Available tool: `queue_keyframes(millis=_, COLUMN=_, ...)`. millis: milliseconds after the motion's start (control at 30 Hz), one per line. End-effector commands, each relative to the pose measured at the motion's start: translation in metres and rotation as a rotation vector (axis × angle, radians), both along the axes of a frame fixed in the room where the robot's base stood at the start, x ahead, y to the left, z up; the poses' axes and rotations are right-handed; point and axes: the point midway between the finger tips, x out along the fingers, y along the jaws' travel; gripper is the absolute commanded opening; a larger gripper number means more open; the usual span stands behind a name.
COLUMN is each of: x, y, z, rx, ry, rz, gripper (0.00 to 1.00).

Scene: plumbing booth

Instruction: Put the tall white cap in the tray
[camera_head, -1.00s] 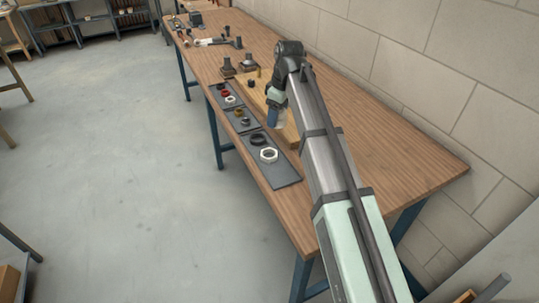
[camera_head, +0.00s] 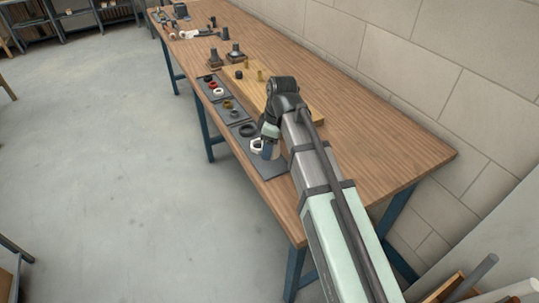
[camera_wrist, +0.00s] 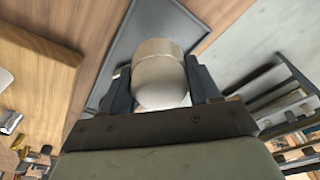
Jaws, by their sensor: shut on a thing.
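My gripper (camera_head: 269,146) is shut on the tall white cap. In the wrist view the cap (camera_wrist: 160,65) is a pale, rounded cylinder between the two dark fingers of the gripper (camera_wrist: 160,82). The near dark grey tray (camera_head: 270,169) lies along the table's front edge, below the gripper. Its raised rim shows behind the cap in the wrist view (camera_wrist: 140,22). I cannot tell whether the cap touches the tray.
Further trays with small fittings (camera_head: 212,86) continue up the table. A wooden board (camera_head: 245,88) lies behind them. The table's right part is clear.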

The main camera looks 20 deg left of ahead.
Motion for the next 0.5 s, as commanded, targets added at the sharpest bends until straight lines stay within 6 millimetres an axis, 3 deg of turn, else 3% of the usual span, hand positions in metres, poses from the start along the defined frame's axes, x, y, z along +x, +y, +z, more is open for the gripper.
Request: queue_keyframes(millis=500, x=0.000, y=0.000, z=-0.044, rx=0.000, ry=0.000, rz=-0.001, gripper=0.32)
